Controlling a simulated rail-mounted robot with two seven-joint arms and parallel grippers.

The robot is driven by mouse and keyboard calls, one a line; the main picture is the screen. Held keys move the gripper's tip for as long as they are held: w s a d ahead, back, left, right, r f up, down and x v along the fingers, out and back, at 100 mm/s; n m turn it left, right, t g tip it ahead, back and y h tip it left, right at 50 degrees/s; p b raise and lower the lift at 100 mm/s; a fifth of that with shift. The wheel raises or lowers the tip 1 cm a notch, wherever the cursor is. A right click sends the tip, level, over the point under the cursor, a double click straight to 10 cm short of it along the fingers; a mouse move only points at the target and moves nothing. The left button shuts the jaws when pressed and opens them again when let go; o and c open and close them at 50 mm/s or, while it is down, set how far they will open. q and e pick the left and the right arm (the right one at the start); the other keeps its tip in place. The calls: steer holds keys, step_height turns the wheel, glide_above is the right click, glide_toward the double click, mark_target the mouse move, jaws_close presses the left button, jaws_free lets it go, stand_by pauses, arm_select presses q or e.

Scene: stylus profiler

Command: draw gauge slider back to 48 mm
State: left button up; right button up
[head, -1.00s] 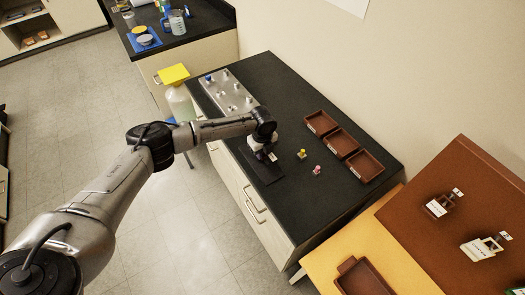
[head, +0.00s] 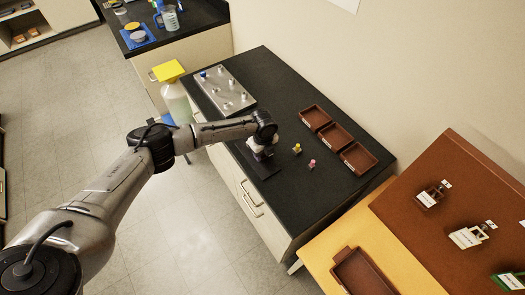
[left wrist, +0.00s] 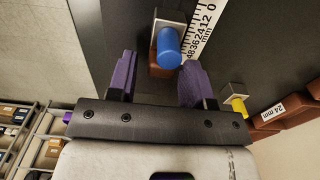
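The gauge slider shows in the left wrist view as a grey block with a blue knob (left wrist: 168,47). It stands beside a white scale (left wrist: 200,28) marked 0, 12, 24, 36 and 48 mm; the exact reading cannot be told. My left gripper (left wrist: 157,77) is open. Its two purple fingers are apart, with the knob between and slightly ahead of their tips, not visibly gripped. In the head view my left gripper (head: 261,150) is low over the dark bench and hides the slider. My right gripper is not in view.
A yellow-topped block (head: 297,148) and a pink-topped block (head: 312,163) stand right of my gripper. Three brown trays (head: 359,158) lie behind them; one has a 24 mm label. A grey plate with pegs (head: 228,92) is at the bench's far left end.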

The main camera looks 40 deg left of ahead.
arm_select(q)
steer(key=shift+o, duration=0.3)
steer(key=shift+a, duration=0.15)
steer(key=shift+r, duration=0.5)
step_height(320, 180, up, 13)
steer(key=shift+f, duration=0.1)
